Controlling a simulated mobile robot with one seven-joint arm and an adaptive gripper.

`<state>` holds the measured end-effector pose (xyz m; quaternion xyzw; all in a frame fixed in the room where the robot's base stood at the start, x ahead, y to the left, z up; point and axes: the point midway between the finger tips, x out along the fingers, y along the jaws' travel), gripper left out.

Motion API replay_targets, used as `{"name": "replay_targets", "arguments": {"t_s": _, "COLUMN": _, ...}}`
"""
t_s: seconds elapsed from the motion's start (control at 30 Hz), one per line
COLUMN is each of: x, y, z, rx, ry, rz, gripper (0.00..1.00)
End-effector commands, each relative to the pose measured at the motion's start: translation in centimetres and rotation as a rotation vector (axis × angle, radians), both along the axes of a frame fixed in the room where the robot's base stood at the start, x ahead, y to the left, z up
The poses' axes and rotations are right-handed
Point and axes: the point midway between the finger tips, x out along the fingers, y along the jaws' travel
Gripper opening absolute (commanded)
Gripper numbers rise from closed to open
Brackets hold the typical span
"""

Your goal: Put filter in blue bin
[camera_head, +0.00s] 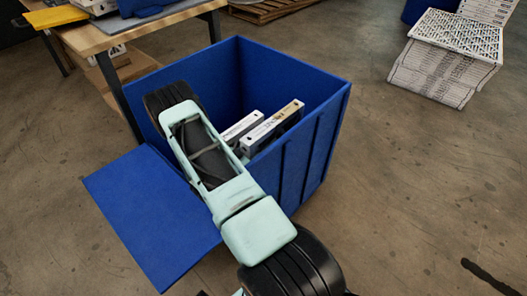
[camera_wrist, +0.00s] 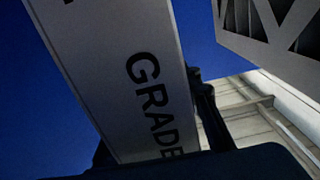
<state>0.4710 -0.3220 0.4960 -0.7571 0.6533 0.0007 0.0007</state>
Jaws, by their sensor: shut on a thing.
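The blue bin (camera_head: 312,150) stands open at the middle of the head view, with its front flap (camera_head: 150,215) folded down. My arm reaches over the flap into the bin. In the wrist view, my gripper (camera_wrist: 155,130) is shut on a filter (camera_wrist: 120,70), a pale slab lettered "GRADE", with dark fingers at its lower sides. Two white-edged filters show inside the bin in the head view, one beside my arm (camera_head: 241,126) and one nearer the right wall (camera_head: 272,127). I cannot tell whether the held one touches the floor; my fingertips are hidden there.
Another filter with a lattice face (camera_wrist: 275,40) is close by at the wrist view's upper right. A stack of boxed filters (camera_head: 445,70) stands on the floor at the upper right. A wooden workbench (camera_head: 130,32) is behind the bin at left.

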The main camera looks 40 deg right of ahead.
Motion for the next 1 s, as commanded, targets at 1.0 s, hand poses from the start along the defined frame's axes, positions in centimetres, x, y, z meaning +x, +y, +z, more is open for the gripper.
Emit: {"name": "replay_targets", "arguments": {"t_s": 1.0, "x": 0.0, "y": 0.0, "z": -4.5, "rx": 0.000, "ry": 0.000, "rz": 0.000, "gripper": 0.34}}
